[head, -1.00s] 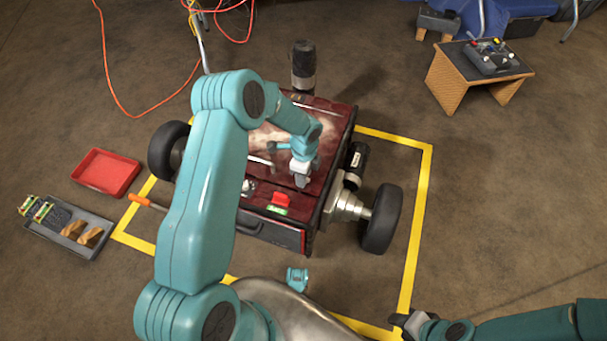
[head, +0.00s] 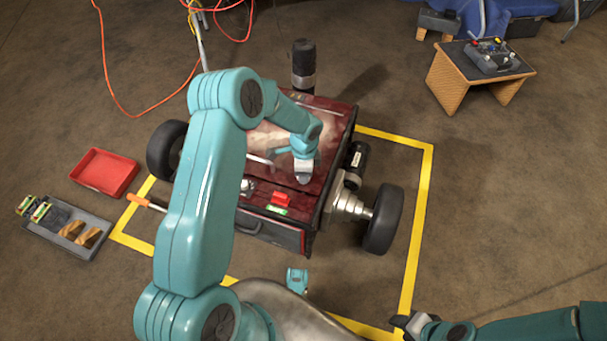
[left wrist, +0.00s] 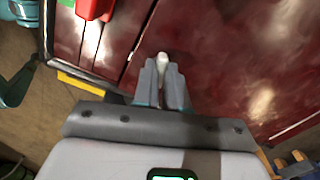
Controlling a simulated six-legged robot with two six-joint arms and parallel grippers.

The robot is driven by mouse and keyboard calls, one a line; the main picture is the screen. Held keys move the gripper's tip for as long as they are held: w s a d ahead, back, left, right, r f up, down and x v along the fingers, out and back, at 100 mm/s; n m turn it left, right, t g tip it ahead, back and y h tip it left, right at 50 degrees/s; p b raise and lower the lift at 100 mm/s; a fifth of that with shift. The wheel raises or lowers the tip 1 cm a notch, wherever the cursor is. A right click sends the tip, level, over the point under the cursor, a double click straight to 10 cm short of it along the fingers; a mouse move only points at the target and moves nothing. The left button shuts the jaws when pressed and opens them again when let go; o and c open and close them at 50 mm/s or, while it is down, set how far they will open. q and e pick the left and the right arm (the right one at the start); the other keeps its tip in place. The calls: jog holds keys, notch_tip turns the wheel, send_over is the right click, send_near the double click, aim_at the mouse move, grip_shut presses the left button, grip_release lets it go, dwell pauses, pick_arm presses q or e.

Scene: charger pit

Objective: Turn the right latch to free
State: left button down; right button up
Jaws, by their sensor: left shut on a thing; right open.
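The right latch (left wrist: 162,59) shows in the left wrist view as a small pale grey piece on the dark red lid of the vehicle. My left gripper (left wrist: 163,80) is shut on it, with a finger on each side. In the head view the left gripper (head: 303,178) points down onto the right part of the red lid (head: 325,128) and hides the latch. How far the latch is turned cannot be told. My right gripper (head: 403,324) is open and empty at the bottom right, away from the vehicle.
A red block (head: 281,198) with a green label lies near the lid's front edge. Wheels (head: 383,218) stick out at both sides. A red tray (head: 104,172), a grey tray (head: 92,248) with parts and an orange-handled tool (head: 142,201) are at the left.

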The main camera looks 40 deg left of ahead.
pick_arm(q)
jog(key=n+b, duration=0.1)
jog(key=n, duration=0.2)
jog(key=shift+f+n, duration=0.1)
jog(key=shift+n, duration=0.3)
jog(key=n+b, duration=0.1)
jog(key=n, duration=0.2)
jog(key=shift+n, duration=0.3)
jog(key=n+b, duration=0.2)
jog(key=n, duration=0.2)
jog(key=shift+n, duration=0.4)
jog(key=shift+n+b, duration=0.35)
jog(key=shift+n, duration=0.55)
jog(key=c, duration=1.2)
grip_release()
